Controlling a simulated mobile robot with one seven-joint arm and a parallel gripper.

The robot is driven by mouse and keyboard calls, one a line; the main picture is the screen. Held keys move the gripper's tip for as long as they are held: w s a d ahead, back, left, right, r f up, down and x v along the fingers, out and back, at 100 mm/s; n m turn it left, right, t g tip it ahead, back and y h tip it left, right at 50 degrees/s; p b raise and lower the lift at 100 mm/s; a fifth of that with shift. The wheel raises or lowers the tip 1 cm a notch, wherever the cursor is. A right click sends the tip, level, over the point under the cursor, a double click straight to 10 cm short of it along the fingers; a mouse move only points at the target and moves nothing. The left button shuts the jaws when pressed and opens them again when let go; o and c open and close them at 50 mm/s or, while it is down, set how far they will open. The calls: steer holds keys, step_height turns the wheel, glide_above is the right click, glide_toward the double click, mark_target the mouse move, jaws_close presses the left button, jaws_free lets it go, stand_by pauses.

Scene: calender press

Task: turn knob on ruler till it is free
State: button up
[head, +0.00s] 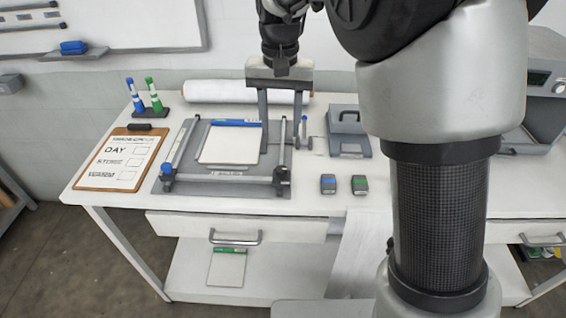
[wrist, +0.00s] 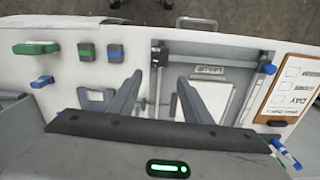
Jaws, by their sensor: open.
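A grey board (head: 225,187) with rails along its sides and front lies on the table. The ruler with its knob cannot be told for certain from the other rails. A dark clamp-like knob (head: 283,174) sits at the front right corner; it also shows in the wrist view (wrist: 158,54). Another with a blue part (head: 168,170) sits at the front left corner. My gripper (head: 281,148) is open and points down over the board's right side. The right rail (wrist: 155,85) shows between its fingers in the wrist view. No contact with a knob can be made out.
A pad with a blue top edge (head: 230,145) lies on the board. A clipboard (head: 118,160) is at left, a white roll (head: 225,91) behind. A grey device (head: 349,140) and small blocks with blue (head: 328,184) and green (head: 359,185) marks stand at right.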

mark_target(281, 169)
step_height(281, 169, down, 13)
steer(key=shift+r+b, duration=0.2)
steer(key=shift+b, duration=0.15)
steer(key=c, duration=1.1)
